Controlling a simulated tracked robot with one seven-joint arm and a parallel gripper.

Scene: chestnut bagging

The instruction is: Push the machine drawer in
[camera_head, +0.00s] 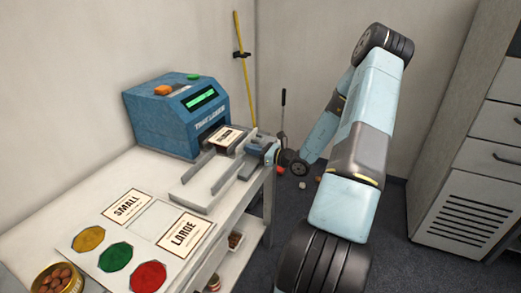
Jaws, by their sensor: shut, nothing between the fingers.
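The blue machine (165,118) stands at the back of the white table, with a lit green display and a dark slot low in its front. Its drawer (226,139), bearing a printed card, sticks out of the slot above a pale grey base with rails (205,183). My gripper (268,152) is shut and empty at the drawer's outer, right end, close to the table's right edge. My arm reaches in from the right. The fingertips are small and partly hidden, so I cannot tell whether they touch the drawer.
Cards marked SMALL (127,206) and LARGE (185,234) lie in front, with yellow, green and red pads (148,277). A tin of chestnuts (58,279) stands at lower left. A grey cabinet (470,185) is at right. Small objects lie on the floor behind my arm.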

